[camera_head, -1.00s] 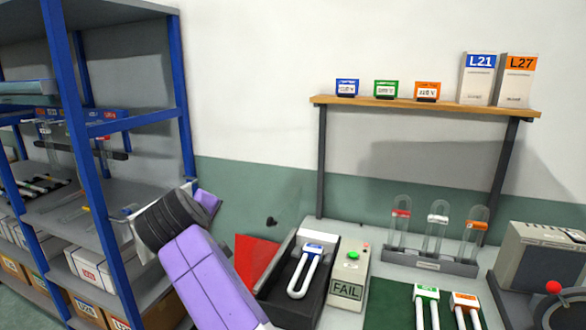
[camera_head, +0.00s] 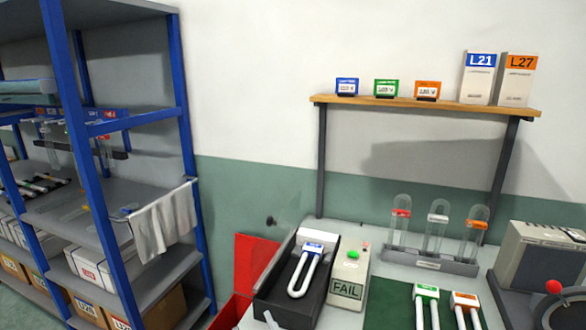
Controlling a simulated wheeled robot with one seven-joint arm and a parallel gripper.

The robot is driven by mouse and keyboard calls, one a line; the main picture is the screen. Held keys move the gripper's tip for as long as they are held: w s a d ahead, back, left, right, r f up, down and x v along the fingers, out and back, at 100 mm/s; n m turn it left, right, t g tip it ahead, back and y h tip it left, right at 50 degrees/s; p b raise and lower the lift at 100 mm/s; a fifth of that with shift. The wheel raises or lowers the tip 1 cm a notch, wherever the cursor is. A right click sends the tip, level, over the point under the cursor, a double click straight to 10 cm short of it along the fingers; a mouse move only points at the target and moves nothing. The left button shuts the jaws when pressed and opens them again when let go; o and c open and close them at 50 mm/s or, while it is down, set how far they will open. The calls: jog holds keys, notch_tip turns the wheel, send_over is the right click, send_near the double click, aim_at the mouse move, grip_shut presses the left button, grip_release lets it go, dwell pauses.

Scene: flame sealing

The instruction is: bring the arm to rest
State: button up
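My gripper is not in the head view now, and no clear part of my arm shows. A small pale shape sits at the bottom edge near the red bin, too cut off to tell what it is. A blue-capped white U-shaped lamp (camera_head: 305,270) lies in the black tray of the tester (camera_head: 346,292), whose display reads FAIL. A green-capped lamp (camera_head: 427,300) and an orange-capped lamp (camera_head: 466,306) lie on the green mat (camera_head: 390,306).
A blue-framed shelf (camera_head: 78,160) stands at left with a grey cloth (camera_head: 160,226) hanging from it. A red bin (camera_head: 250,262) stands beside the bench. A rack (camera_head: 428,263) holds glass tubes. A grey machine (camera_head: 540,262) is at right. A wooden wall shelf (camera_head: 420,104) holds boxes.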

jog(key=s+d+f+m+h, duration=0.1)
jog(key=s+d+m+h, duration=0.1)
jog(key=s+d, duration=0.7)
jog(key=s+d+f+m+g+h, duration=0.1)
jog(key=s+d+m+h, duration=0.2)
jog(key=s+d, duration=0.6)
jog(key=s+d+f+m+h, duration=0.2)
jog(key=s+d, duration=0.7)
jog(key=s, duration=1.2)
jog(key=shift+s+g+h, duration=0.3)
